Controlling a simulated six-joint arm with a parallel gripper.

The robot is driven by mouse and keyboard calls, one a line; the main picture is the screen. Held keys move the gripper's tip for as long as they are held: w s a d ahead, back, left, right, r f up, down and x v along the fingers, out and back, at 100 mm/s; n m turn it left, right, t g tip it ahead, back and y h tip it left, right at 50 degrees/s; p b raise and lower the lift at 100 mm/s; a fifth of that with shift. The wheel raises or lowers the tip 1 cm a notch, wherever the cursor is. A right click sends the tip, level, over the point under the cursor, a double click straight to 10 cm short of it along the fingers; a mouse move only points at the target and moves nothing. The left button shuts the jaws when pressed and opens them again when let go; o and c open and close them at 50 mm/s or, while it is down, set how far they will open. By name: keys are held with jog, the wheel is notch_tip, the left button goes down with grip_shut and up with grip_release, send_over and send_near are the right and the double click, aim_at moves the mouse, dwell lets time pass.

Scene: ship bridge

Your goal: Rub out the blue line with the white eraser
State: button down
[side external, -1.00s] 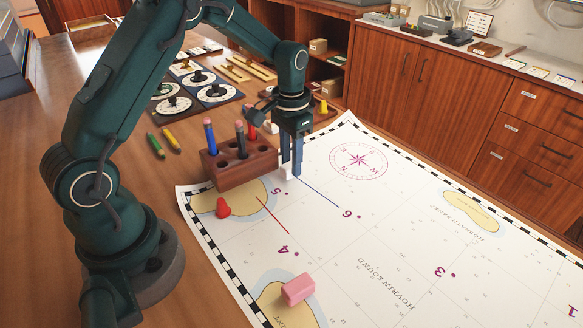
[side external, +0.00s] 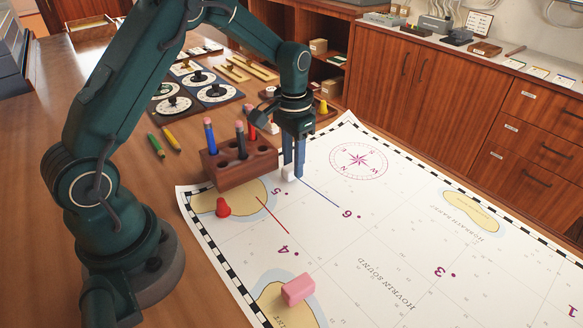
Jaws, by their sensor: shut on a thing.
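My gripper (side external: 294,172) points down at the far left part of the chart, shut on the white eraser (side external: 288,173). Only part of the eraser shows between the fingers, low over the paper. I cannot tell whether it touches. The blue line (side external: 320,192) runs from beside the gripper toward the number 6; its upper left end is at or behind the fingers. The chart (side external: 400,185) lies flat on the table.
A wooden pencil block (side external: 238,165) with several pencils stands just left of my gripper. A red line (side external: 272,215), a red object (side external: 223,207) and a pink block (side external: 298,290) are on the chart. The chart's right side is clear.

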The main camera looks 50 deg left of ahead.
aim_at(315, 191)
jog(key=shift+d, duration=0.85)
jog(key=shift+w+d, duration=0.2)
jog(key=shift+d, duration=0.85)
jog(key=shift+w+d, duration=0.1)
jog(key=shift+d, duration=1.05)
jog(key=shift+d, duration=0.1)
jog(key=shift+w+d, duration=0.1)
jog(key=shift+d, duration=0.9)
jog(key=shift+w+d, duration=0.1)
jog(key=shift+d, duration=0.95)
